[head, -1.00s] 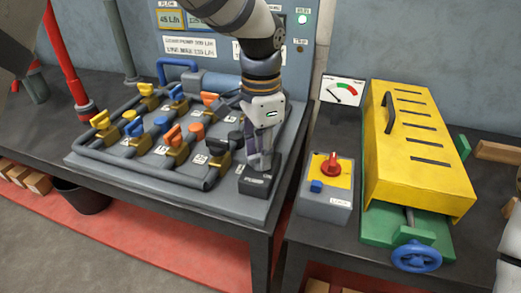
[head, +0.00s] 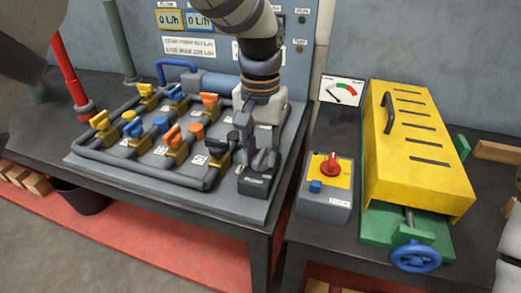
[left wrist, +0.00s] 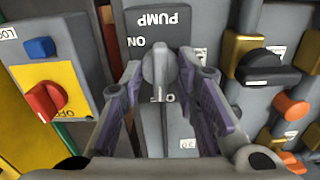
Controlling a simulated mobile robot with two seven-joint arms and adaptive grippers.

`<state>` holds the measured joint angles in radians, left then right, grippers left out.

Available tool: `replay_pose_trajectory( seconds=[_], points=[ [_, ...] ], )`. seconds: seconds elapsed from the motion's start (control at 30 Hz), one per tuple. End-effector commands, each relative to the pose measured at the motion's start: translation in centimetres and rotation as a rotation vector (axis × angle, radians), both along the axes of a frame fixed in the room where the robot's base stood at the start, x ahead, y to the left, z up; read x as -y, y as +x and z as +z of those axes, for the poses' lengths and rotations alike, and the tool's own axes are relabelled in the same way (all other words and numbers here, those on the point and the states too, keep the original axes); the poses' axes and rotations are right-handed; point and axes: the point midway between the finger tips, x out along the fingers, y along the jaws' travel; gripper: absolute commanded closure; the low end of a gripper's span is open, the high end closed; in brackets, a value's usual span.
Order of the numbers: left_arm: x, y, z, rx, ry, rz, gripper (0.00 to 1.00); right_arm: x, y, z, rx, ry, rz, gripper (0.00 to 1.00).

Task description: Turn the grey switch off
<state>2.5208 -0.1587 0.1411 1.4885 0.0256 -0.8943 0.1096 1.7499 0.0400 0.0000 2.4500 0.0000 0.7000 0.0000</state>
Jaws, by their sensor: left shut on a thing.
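The grey switch (left wrist: 158,68) is a rotary handle on a dark box labelled PUMP (left wrist: 158,22), with ON and a partly covered OFF marking. Its white pointer line faces the OFF side in the left wrist view. The box (head: 254,183) stands at the front right corner of the pipe board. My left gripper (head: 262,160) reaches down over it, with its fingers on both sides of the handle, shut on it. The gripper hides most of the switch in the head view. My right gripper is not in view.
Pipes with several coloured valve handles (head: 173,137) lie left of the gripper. A box with a red knob (head: 331,164) and a yellow-covered machine (head: 415,150) stand to the right. The flow displays (head: 170,20) read 0 L/h, and the panel lamp (head: 302,20) is dark.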

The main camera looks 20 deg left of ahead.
Motion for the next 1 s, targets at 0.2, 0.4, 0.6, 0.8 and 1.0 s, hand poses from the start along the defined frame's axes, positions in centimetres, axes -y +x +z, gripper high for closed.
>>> replay_pose_trajectory(
  seconds=[0.2, 0.4, 0.6, 0.8, 1.0],
  points=[
    [-0.02, -0.04, -0.13, -0.003, 0.002, 0.051, 0.99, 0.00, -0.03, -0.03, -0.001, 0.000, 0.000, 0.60],
    [-0.02, -0.06, -0.15, -0.004, 0.001, 0.068, 0.99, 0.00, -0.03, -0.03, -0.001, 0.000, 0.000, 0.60],
    [-0.02, -0.07, -0.16, -0.004, 0.001, 0.068, 0.99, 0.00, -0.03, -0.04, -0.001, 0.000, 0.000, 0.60],
    [-0.02, -0.08, -0.17, -0.004, 0.001, 0.068, 0.51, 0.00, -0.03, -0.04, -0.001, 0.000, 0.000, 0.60],
    [-0.01, -0.04, -0.09, -0.002, 0.001, 0.067, 0.50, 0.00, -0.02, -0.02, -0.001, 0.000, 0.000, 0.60]
  ],
)
